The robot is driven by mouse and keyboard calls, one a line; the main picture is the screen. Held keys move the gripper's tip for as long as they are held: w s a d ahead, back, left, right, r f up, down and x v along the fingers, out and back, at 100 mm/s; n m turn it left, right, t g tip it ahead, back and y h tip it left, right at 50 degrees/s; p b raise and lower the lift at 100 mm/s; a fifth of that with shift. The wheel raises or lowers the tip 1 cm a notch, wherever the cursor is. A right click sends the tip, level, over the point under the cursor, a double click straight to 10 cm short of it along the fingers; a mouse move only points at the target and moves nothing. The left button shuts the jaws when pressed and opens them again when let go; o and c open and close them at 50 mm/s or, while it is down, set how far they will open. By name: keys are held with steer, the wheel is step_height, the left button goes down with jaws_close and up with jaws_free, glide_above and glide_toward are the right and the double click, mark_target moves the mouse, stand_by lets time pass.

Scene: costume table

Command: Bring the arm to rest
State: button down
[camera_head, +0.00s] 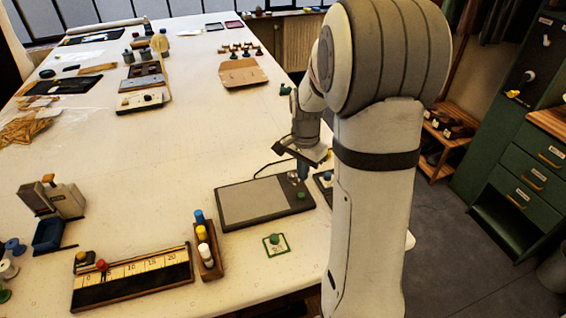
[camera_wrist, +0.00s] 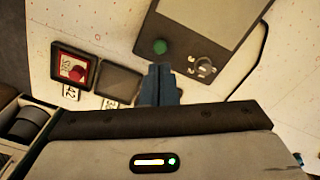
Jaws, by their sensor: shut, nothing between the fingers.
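My gripper (camera_head: 304,170) hangs over the right part of the white table, just above the far right corner of a dark flat device with a grey panel. In the wrist view the blue-grey fingers (camera_wrist: 160,80) are together, with nothing visible between them. The height of the fingertips above the surface is hard to tell. My arm stands upright in the head view and hides part of the table's right edge.
The flat device (camera_head: 225,215) lies below my gripper. A green-framed tile (camera_head: 275,252), a wooden marker rack (camera_head: 211,268) and a numbered scale box (camera_head: 145,290) are nearer. Green drawers (camera_head: 535,150) stand right. Mid-table is fairly clear.

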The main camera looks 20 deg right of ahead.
steer(key=s+a+r+n+t, duration=0.1)
steer(key=s+a+r+n, duration=0.4)
steer(key=s, duration=0.4)
steer(key=s+a+r+n+t, duration=0.2)
steer(key=s+a+r+n, duration=0.3)
steer(key=s, duration=0.5)
steer(key=shift+s+r+n, duration=0.2)
steer(key=shift+r+n, duration=0.4)
steer(key=shift+n, duration=0.5)
